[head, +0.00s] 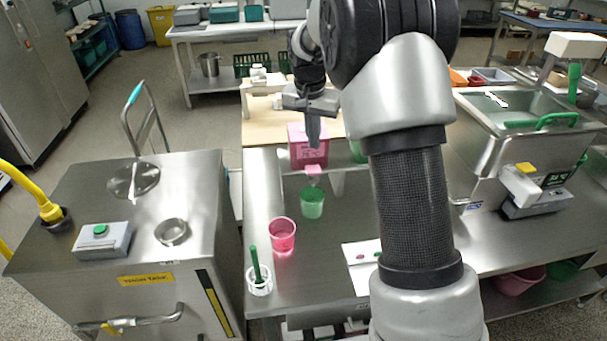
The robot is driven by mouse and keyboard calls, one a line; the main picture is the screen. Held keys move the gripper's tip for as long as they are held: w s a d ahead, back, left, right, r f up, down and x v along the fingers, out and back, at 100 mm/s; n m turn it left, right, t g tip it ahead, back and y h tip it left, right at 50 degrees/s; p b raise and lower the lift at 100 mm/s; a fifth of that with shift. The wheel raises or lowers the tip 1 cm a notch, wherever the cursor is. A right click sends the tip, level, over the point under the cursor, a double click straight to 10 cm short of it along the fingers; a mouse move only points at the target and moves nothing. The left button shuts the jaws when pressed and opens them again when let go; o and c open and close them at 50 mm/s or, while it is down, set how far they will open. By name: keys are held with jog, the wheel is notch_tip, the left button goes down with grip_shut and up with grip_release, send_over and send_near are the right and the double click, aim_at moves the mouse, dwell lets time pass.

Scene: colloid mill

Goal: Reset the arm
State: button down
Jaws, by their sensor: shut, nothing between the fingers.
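My arm rises from the bottom right of the head view, and its elbow bends at the top of the picture. My gripper (314,140) points down in front of a pink container (297,152) at the back of the steel table. Its fingers are together with nothing held. I cannot tell whether the fingertips touch the container. My arm hides part of the table and part of a green container (357,151) behind it.
A green cup (312,203), a pink cup (282,235) and a holder with a green-handled tool (259,281) stand on the steel table (335,225). A steel machine (125,240) is at left, a steel basin (490,135) at right. The table's middle has free room.

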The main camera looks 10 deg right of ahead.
jog(key=s+r+n+t+p, duration=0.2)
jog(key=s+r+n+p, duration=0.1)
jog(key=s+r, duration=1.3)
jog(key=s+r+n+t+y+p, duration=0.1)
jog(key=s+n+p, duration=0.1)
jog(key=s, duration=1.6)
jog(key=shift+s+r+n+t, duration=0.15)
jog(key=shift+s+n+t, duration=0.15)
jog(key=shift+s+n, duration=0.15)
